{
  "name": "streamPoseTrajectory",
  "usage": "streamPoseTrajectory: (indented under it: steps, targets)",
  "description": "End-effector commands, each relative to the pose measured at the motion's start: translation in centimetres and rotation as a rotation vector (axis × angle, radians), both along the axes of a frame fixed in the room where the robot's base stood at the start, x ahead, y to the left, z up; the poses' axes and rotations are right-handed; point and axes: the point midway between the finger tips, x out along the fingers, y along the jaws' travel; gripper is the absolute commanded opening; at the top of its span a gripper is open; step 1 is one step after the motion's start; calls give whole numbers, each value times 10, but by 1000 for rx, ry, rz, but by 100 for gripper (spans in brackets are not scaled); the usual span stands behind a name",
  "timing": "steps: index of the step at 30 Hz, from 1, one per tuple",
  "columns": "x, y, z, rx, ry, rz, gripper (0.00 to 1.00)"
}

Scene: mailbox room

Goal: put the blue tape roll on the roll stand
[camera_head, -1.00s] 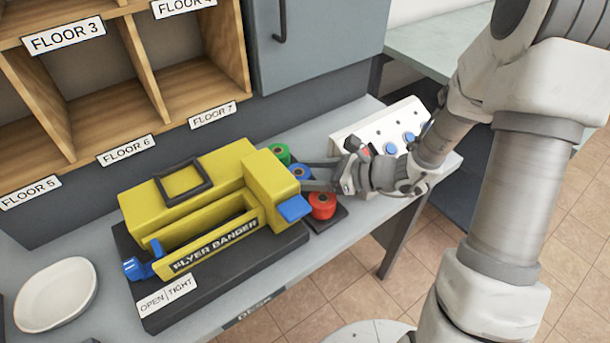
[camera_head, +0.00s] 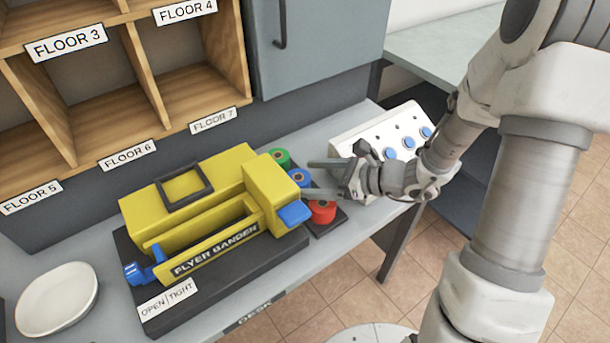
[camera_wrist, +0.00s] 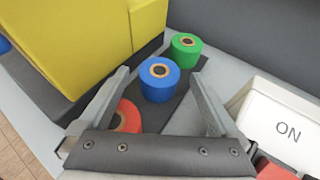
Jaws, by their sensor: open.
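The blue tape roll (camera_head: 299,177) stands upright on a dark tray (camera_wrist: 182,116), between the green roll (camera_head: 281,157) and the red roll (camera_head: 322,212). My gripper (camera_head: 309,178) is open and empty, with its fingers pointing at the blue roll. In the wrist view the blue roll (camera_wrist: 160,84) shows between and just beyond the spread fingertips (camera_wrist: 158,74). The green roll (camera_wrist: 186,50) lies behind it. The red roll (camera_wrist: 127,117) is partly hidden by the left finger. I cannot tell which part is the roll stand.
The yellow flyer bander (camera_head: 200,205) with a blue lever (camera_head: 294,213) stands close left of the rolls. A white button console (camera_head: 385,140) is close to my gripper on the right. A white bowl (camera_head: 57,300) sits at the left. Wooden mail slots (camera_head: 110,105) rise behind.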

Motion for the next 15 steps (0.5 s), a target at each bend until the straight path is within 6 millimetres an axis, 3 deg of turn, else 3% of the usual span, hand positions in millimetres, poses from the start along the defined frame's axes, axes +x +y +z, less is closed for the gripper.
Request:
streamPoseTrajectory:
  steps: [9,15]
  targets:
    - [-27,-60,30,0,0,-3,98]
    - [-37,-81,39,1,-1,-2,98]
